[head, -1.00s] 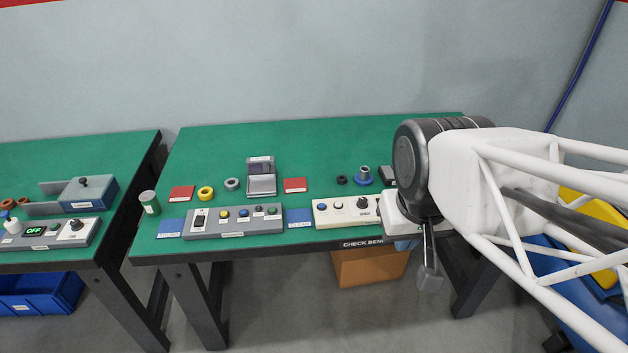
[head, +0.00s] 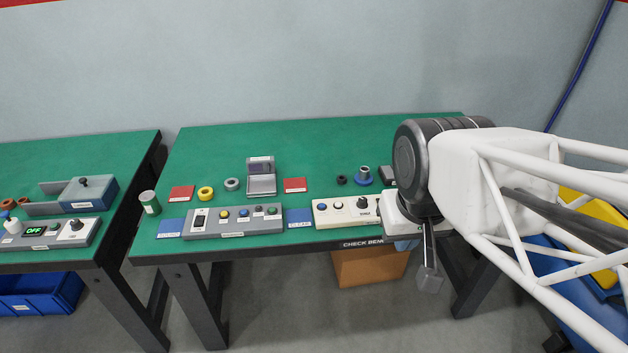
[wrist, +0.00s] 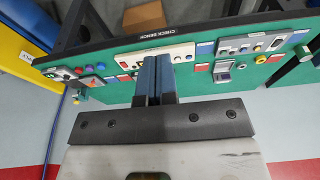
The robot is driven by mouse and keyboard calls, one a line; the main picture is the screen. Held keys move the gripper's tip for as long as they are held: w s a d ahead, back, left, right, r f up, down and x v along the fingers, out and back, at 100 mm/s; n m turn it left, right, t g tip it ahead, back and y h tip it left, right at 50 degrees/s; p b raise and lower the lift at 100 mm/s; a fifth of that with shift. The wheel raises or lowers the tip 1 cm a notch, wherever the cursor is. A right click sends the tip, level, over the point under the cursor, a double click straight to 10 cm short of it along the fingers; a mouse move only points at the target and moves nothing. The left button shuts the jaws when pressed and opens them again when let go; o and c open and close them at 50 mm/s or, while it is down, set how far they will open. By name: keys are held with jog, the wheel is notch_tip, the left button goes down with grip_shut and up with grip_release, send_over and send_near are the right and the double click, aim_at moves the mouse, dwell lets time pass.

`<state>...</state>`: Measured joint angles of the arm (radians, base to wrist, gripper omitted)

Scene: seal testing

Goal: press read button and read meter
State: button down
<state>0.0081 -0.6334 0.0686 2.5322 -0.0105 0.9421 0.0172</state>
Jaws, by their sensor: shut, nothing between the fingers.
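My gripper (head: 429,280) hangs in front of the check bench's front edge at the right, fingers pointing down in the head view. In the wrist view its two blue-grey fingers (wrist: 155,80) are together and empty. A cream panel (head: 328,220) with blue buttons and a black knob stands left of my gripper; it also shows in the wrist view (wrist: 126,62). I cannot tell which is the read button; labels are too small.
Red pads (head: 295,185), blue pads (head: 171,228), rings (head: 206,193) and a grey stand (head: 261,178) are on the green bench top (head: 330,145). A second bench at the left holds a unit (head: 60,232) showing "OFF". A cardboard box (head: 368,268) is under the bench.

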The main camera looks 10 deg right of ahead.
jog(key=shift+w, duration=0.1)
jog(key=m+t+y, duration=0.4)
jog(key=m+y, duration=0.2)
jog(key=m, duration=1.3)
send_over(321, 207)
notch_tip(321, 207, down, 17)
jog(key=shift+w+f, duration=0.1)
jog(key=shift+f, duration=0.1)
jog(key=shift+f+n, duration=0.1)
jog(key=shift+n, duration=0.2)
jog(key=shift+f, duration=4.25)
